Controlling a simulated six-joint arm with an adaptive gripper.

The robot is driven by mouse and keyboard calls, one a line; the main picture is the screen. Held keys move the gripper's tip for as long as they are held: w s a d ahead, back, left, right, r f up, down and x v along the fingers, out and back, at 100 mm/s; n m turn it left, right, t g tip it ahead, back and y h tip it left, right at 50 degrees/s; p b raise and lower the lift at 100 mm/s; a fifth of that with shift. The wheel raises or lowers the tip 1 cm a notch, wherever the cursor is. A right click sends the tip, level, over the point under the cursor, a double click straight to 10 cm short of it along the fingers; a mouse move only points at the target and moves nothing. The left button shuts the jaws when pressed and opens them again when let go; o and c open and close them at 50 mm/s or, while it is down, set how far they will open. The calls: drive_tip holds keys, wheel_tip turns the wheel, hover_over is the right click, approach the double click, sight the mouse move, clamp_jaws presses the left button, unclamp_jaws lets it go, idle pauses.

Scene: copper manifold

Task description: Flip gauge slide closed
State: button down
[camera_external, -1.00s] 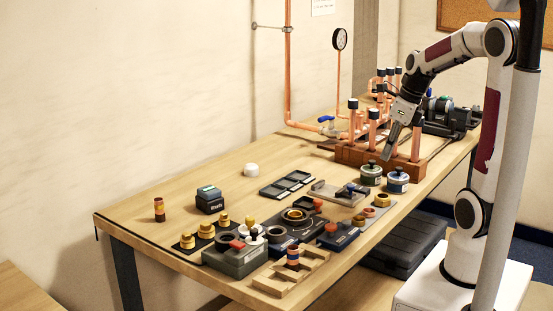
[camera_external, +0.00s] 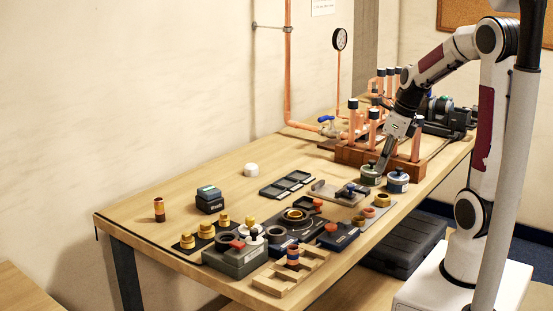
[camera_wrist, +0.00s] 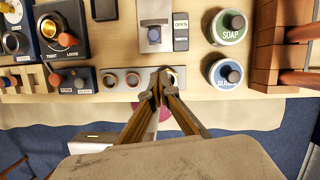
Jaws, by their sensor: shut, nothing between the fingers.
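The gauge slide appears to be the pale grey plate (camera_external: 328,192) with a dark blue block (camera_external: 352,189) on it, in the middle of the bench. My gripper (camera_external: 380,172) is shut and empty, pointing down near the two round tins. In the wrist view its fingertips (camera_wrist: 160,76) meet below the plate in the picture, apart from it, and partly cover a ring strip.
The grey ring strip (camera_wrist: 120,72) lies near the bench's front edge. The soap tin (camera_wrist: 228,27) and a second tin (camera_wrist: 225,73) stand right of the slide. The wooden block with copper pipes (camera_external: 345,154) is behind. A tight/loose dial unit (camera_wrist: 62,30) is to the left.

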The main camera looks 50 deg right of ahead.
sight(344, 189)
drive_tip(key=x, duration=0.6)
drive_tip(key=shift+s, duration=0.1)
drive_tip(key=shift+w+a+f, duration=0.1)
drive_tip(key=shift+w+a, duration=0.1)
drive_tip(key=shift+w, duration=0.7)
drive_tip(key=shift+w+a+f, duration=0.15)
drive_tip(key=shift+w, duration=0.9)
drive_tip(key=shift+w, duration=2.8)
drive_tip(key=shift+s, duration=0.15)
drive_tip(key=shift+s+d+r, duration=0.1)
drive_tip(key=shift+s+d, duration=0.05)
drive_tip(key=shift+s, duration=0.35)
drive_tip(key=shift+s+d+r, duration=0.1)
drive_tip(key=shift+s+r, duration=0.05)
drive_tip(key=shift+s, duration=0.4)
drive_tip(key=shift+s+d+r, duration=0.15)
drive_tip(key=shift+s+r, duration=0.15)
drive_tip(key=shift+s, duration=0.55)
drive_tip(key=v, duration=0.9)
drive_tip(key=shift+r, duration=0.35)
